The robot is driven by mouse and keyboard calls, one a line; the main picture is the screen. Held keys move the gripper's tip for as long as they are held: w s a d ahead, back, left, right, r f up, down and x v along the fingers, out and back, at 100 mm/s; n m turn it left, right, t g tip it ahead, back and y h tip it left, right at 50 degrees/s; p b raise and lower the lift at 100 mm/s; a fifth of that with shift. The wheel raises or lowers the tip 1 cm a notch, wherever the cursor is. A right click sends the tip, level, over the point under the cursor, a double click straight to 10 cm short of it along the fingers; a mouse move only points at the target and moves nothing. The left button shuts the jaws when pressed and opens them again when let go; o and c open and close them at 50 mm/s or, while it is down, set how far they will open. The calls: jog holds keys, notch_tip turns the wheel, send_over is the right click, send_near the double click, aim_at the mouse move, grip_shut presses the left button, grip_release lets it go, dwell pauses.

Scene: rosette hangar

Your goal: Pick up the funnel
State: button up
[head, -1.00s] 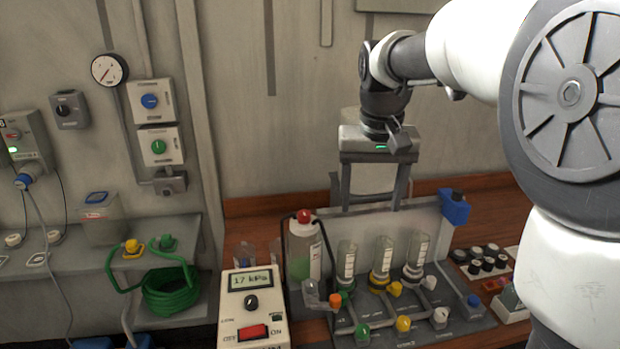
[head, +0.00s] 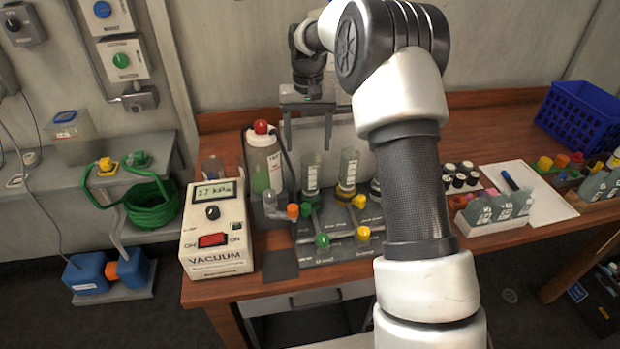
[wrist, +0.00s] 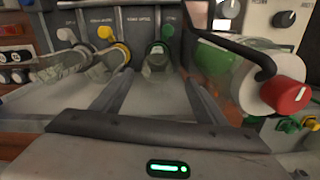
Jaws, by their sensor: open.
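Clear, labelled funnels stand upright in a row on the grey manifold (head: 345,250). The left funnel (head: 310,174) is above a green valve and the middle funnel (head: 347,170) above a yellow one. A third is mostly hidden behind my arm. My gripper (head: 308,142) is open and empty, fingers pointing down, above and seemingly behind the left funnel. In the wrist view, the left funnel (wrist: 158,62) lies between and beyond the spread fingertips of my gripper (wrist: 156,76). I see no contact. The other funnels (wrist: 108,64) are left of the fingers there.
A red-capped bottle (head: 264,165) stands close left of the left funnel; it shows beside the right finger in the wrist view (wrist: 245,75). A vacuum unit (head: 215,228) is at the front left. Black-capped vials (head: 460,175) and a blue basket (head: 583,118) are right.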

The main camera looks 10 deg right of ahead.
aim_at(309, 155)
notch_tip(309, 155, down, 5)
jog(key=shift+f, duration=0.1)
jog(key=shift+s+d+f+p, duration=0.1)
jog(key=shift+s+f+p, duration=0.1)
jog(key=shift+f, duration=1.15)
jog(key=shift+s+d+f+p, duration=0.1)
jog(key=shift+s+f, duration=0.1)
jog(key=shift+f, duration=1.1)
jog(key=shift+c, duration=0.5)
jog(key=c, duration=1.1)
